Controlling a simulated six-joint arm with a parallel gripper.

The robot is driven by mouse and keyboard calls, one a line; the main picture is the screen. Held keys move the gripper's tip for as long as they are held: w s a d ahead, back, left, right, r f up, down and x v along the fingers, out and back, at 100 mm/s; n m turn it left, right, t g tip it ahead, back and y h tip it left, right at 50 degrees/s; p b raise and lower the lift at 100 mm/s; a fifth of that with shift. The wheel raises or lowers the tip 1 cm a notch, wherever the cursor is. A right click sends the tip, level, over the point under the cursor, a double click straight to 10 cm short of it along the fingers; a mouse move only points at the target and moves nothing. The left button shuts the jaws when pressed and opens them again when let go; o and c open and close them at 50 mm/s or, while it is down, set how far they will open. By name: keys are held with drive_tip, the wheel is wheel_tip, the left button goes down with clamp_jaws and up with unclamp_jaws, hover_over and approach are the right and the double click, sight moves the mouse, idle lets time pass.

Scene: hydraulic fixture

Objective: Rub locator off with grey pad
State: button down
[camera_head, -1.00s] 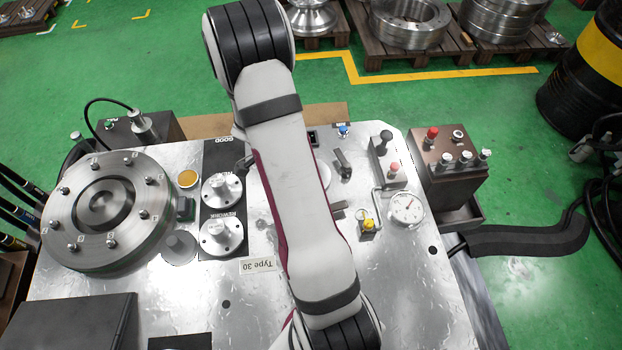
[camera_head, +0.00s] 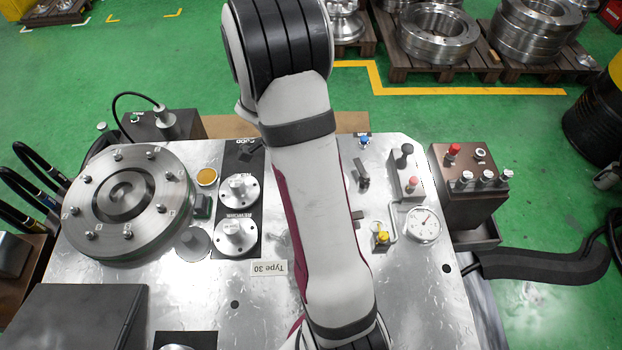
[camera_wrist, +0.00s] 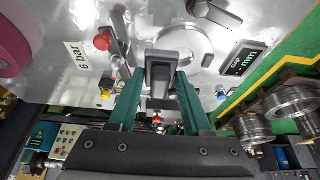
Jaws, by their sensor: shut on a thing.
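In the wrist view my gripper (camera_wrist: 160,80) has two teal fingers closed on a dark grey block, the grey pad (camera_wrist: 160,65), held between the tips. Just beyond the pad lies a round silver part with a raised rim (camera_wrist: 187,42), partly covered by the pad. I cannot tell whether this is the locator or whether the pad touches it. In the head view my arm hides my gripper, the pad and the middle of the plate.
The metal plate (camera_head: 205,285) carries a round bolted fixture (camera_head: 130,200), two flanged parts (camera_head: 238,190) (camera_head: 236,236) and a dial gauge (camera_head: 424,224). In the wrist view a red knob (camera_wrist: 101,42) stands left of the pad and a gap display (camera_wrist: 243,60) right.

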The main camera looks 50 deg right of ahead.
drive_tip(key=shift+r, duration=0.1)
drive_tip(key=shift+r, duration=1.45)
drive_tip(key=w+a+r+n+t+y, duration=0.1)
drive_tip(key=w+a+r+n+t, duration=0.3)
drive_tip(key=a+r+n, duration=0.5)
drive_tip(key=w+a+r+n+t+y, duration=0.2)
drive_tip(key=w+a+r+n, duration=0.3)
drive_tip(key=a+n, duration=0.8)
wheel_tip(320, 180, up, 4)
drive_tip(key=n+t, duration=0.1)
drive_tip(key=n, duration=0.4)
drive_tip(key=shift+a+t, duration=0.35)
drive_tip(key=shift+t, duration=0.05)
drive_tip(key=shift+f, duration=0.15)
